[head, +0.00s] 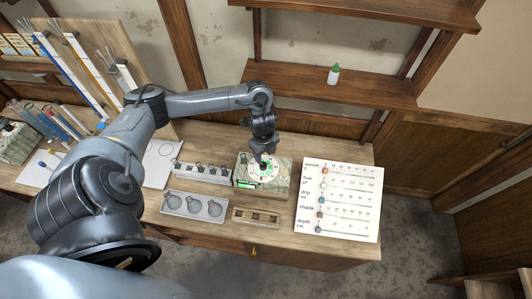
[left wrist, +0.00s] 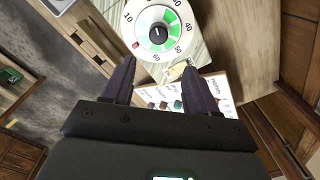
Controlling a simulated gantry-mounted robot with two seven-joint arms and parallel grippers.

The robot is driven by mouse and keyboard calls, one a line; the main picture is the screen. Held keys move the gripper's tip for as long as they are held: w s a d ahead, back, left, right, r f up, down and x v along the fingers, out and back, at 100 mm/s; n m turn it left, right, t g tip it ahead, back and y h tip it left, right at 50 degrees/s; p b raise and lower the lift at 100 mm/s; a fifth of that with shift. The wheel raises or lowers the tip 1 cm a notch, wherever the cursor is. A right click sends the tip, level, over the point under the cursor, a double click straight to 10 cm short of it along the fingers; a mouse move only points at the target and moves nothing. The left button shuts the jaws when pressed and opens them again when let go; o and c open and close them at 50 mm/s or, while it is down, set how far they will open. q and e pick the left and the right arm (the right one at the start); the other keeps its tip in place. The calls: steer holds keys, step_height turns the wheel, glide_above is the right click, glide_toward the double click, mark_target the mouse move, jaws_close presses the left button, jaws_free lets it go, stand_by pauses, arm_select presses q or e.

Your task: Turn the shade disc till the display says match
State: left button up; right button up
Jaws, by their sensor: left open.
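A white dial disc with green sectors, numbers around its rim and a black centre knob shows in the left wrist view (left wrist: 158,32). A red mark sits at its lower left edge. In the head view the disc (head: 255,172) lies on top of a pale box (head: 280,182), partly hidden by my left gripper (head: 264,158). A small lit green display (head: 247,185) is on the box's front; I cannot read its words. In the left wrist view my left gripper (left wrist: 160,88) is open, its fingers apart and empty, with the disc beyond the fingertips. My right gripper is not in view.
A white chart board (head: 339,200) lies right of the box. A grey tray with round flasks (head: 193,206), a rack of small items (head: 203,173) and a wooden holder (head: 255,217) stand close by. A shelf with a green-capped bottle (head: 334,75) is behind.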

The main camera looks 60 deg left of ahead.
mark_target(263, 165)
arm_select(q)
steer(key=f, duration=0.2)
steer(key=a+f+b, duration=0.1)
steer(key=f, duration=0.5)
steer(key=shift+s+a+b, duration=0.15)
steer(key=shift+s+b, duration=0.05)
steer(key=shift+b, duration=0.1)
steer(key=shift+f, duration=0.85)
steer(key=c, duration=1.1)
